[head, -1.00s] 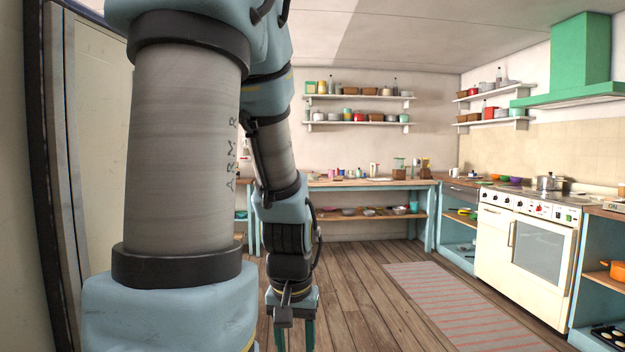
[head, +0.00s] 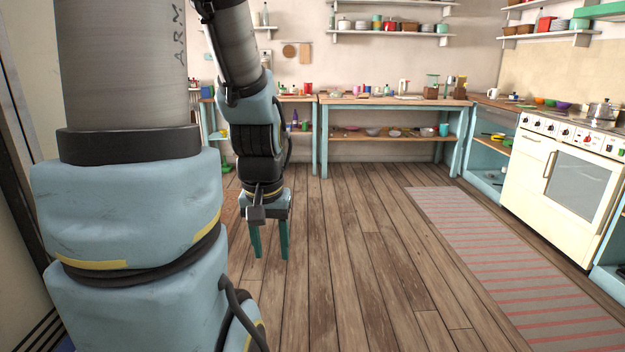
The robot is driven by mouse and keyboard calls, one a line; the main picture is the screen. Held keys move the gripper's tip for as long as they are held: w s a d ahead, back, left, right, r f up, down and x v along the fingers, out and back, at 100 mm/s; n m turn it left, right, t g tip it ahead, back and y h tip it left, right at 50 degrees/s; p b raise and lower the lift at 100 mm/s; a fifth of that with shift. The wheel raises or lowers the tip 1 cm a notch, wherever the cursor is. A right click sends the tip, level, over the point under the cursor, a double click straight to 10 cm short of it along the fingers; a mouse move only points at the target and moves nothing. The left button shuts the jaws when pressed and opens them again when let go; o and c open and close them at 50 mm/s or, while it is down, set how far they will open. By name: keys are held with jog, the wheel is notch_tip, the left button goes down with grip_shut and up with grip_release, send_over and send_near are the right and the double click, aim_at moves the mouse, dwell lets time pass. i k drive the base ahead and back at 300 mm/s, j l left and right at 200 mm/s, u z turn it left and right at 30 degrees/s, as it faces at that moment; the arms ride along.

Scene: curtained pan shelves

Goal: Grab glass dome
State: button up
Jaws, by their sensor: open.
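My gripper (head: 270,252) hangs pointing down over the wooden floor, left of the picture's middle. Its two teal fingers are apart and nothing is between them. I cannot make out a glass dome in this view; the items on the far counters are too small to tell apart with certainty. The back counter (head: 345,100) stands well beyond my gripper.
The wooden floor (head: 345,260) ahead is clear. A striped rug (head: 505,255) lies to the right. A cream oven (head: 565,185) with a pot (head: 602,111) on top stands at the right. Wall shelves (head: 390,33) hold pots and dishes. My arm blocks the left side.

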aim_at(336, 92)
jog(key=i, duration=3.9)
jog(key=i+l, duration=0.1)
jog(key=i, duration=1.9)
jog(key=i+u, duration=0.1)
jog(key=i, duration=1.85)
